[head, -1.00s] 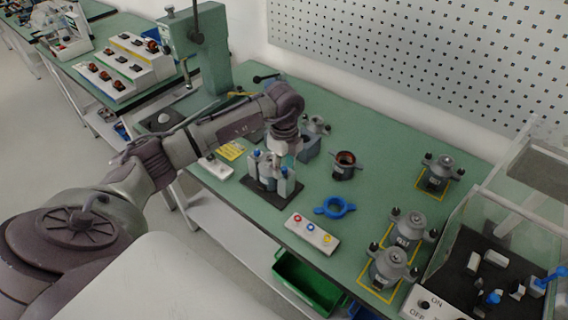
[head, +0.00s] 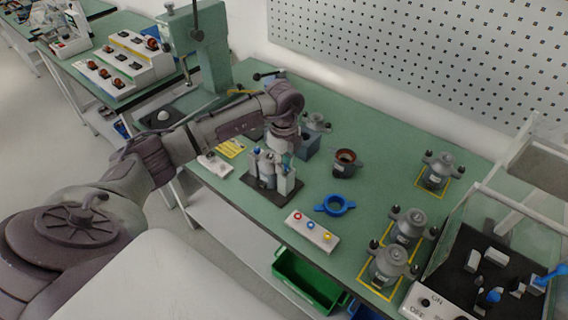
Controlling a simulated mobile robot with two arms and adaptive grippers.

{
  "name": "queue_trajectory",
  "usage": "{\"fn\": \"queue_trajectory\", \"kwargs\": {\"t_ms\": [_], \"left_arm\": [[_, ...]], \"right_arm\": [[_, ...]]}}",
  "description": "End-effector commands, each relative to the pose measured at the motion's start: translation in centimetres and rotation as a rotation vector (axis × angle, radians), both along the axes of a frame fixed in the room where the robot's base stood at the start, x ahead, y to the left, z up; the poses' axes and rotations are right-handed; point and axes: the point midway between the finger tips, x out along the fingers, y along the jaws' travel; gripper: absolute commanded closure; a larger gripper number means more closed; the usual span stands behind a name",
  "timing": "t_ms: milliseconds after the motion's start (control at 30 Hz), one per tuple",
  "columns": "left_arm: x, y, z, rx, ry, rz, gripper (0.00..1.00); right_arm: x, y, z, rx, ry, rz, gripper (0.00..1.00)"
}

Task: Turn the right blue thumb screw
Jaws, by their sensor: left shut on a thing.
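A small grey fixture on a dark base plate (head: 262,190) stands near the front edge of the green bench. Its left blue thumb screw (head: 257,150) is on top of the left post. The right blue thumb screw (head: 286,158) shows only in part, beneath my left gripper (head: 283,152). My left gripper points down over the right side of the fixture and is shut on the right blue thumb screw; its fingertips are small and partly hidden. My right gripper is not in view.
A blue ring (head: 334,205) and a button box (head: 311,231) lie to the right. A dark-topped round part (head: 345,161) stands behind the ring. Several grey motor housings (head: 407,227) stand further right. A green press (head: 207,50) stands at the back left.

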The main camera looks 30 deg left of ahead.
Motion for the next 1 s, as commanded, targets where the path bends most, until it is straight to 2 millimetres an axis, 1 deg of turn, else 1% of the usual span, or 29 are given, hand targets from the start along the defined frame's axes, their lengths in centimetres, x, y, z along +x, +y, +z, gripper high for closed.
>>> {"fn": "queue_trajectory", "kwargs": {"t_ms": [167,700,1000], "left_arm": [[0.1,0.0,-0.1,0.001,-0.002,-0.106,1.00],[0.1,0.1,-0.1,0.001,-0.003,-0.547,1.00],[0.1,0.0,0.0,0.000,-0.003,-0.699,1.00]], "right_arm": [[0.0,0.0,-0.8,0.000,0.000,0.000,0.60],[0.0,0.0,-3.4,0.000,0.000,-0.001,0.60],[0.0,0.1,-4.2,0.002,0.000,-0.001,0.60]]}}
